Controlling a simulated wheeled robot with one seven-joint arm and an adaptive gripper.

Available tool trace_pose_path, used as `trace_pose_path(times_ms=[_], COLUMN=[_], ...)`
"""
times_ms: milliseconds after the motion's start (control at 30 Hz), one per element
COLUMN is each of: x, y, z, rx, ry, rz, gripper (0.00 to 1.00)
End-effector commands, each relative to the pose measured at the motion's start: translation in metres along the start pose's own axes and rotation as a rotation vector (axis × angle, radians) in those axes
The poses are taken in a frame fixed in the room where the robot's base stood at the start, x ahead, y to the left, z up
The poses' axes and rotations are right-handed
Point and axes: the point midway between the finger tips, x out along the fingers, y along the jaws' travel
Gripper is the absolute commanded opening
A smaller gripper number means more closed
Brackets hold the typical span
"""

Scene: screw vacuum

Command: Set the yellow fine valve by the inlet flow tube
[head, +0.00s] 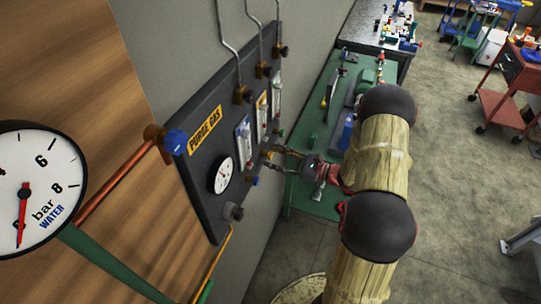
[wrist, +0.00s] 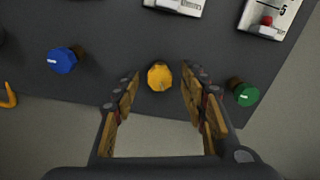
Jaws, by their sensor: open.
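The yellow fine valve (wrist: 160,77) is a round knob near the lower edge of the dark panel in the wrist view. My gripper (wrist: 160,82) is open, with one finger on each side of the yellow knob and a visible gap to it on both sides. In the head view my gripper (head: 275,157) reaches the panel's lower right part, and its fingers hide the yellow knob there. Flow tubes (head: 243,142) stand in a row on the "PURGE GAS" panel (head: 207,180). Which is the inlet tube I cannot tell. Their readings are too small to read.
A blue knob (wrist: 62,60) lies left of the yellow one and a green knob (wrist: 245,94) lies right, close to my right finger. A round gauge (head: 222,175) is on the panel. A green workbench (head: 318,190) stands behind my arm.

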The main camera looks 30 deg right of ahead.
Motion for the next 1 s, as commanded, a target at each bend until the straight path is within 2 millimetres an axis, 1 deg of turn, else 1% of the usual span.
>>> trace_pose_path(times_ms=[33,200,467,1000], x=[0.006,0.016,0.017,0.016], y=[0.0,0.0,0.0,0.0], z=[0.0,0.0,0.0,0.0], rx=[0.0,-0.001,-0.001,-0.001], ry=[0.0,0.001,0.001,0.001], rz=[0.002,0.001,0.0,0.0], gripper=[0.43,0.43,0.43,0.12])
